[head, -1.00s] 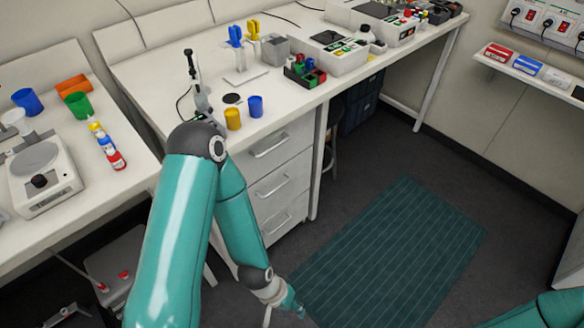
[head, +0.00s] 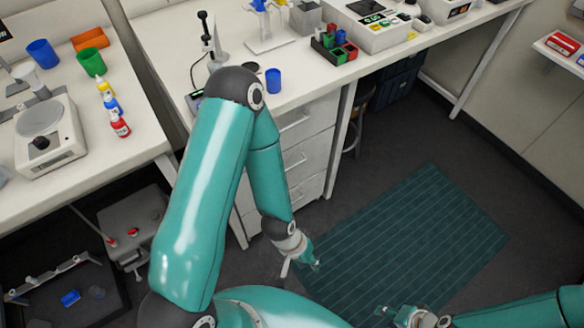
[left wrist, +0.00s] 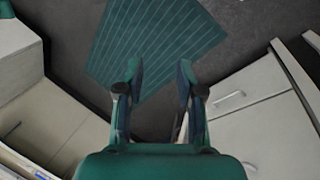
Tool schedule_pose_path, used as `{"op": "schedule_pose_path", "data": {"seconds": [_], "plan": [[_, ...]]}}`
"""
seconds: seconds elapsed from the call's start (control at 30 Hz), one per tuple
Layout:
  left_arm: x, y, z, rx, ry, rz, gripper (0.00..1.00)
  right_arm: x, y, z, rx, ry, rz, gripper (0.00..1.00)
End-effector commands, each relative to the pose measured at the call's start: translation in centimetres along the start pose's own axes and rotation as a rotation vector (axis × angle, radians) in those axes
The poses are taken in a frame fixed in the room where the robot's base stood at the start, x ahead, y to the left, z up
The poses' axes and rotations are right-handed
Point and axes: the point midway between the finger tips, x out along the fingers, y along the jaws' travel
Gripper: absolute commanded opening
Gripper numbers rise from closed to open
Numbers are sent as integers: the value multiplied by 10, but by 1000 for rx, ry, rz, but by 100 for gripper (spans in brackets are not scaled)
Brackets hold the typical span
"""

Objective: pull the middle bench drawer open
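The bench drawer unit has three white drawers, all closed. The middle drawer (head: 312,157) is in the centre of the head view, its left part hidden by my left arm. My left gripper (head: 306,262) hangs low in front of the drawers, over the floor, apart from them. The left wrist view shows its fingers (left wrist: 156,85) spread with nothing between them. There, drawer fronts with a bar handle (left wrist: 229,101) show at the right; I cannot tell which drawer it belongs to. My right gripper (head: 388,312) is low at the bottom; its opening is unclear.
A green mat (head: 410,245) lies on the dark floor before the drawers, with clear room around it. A blue cup (head: 273,80) stands on the bench top near its front edge. A bench leg (head: 340,140) stands right of the drawers.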

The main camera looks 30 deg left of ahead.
Motion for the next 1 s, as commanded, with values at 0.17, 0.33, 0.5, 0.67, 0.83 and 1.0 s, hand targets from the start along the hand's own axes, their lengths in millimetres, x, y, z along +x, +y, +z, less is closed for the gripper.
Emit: {"op": "schedule_pose_path", "data": {"seconds": [0.17,0.33,0.5,0.67,0.83,1.0], "plan": [[36,-11,-38,-174,156,-22,37,45,16,0,0,0,0,40],[69,-28,-100,-490,447,-13,37,108,39,0,0,0,0,40],[79,-49,-157,-836,793,76,37,173,62,-1,0,0,0,40],[72,-70,-188,-1122,1115,237,37,232,84,-1,0,0,0,40],[54,-88,-195,-1340,1402,443,37,281,101,-2,0,0,0,40],[37,-97,-189,-1450,1578,603,37,307,111,-2,0,0,0,40]]}}
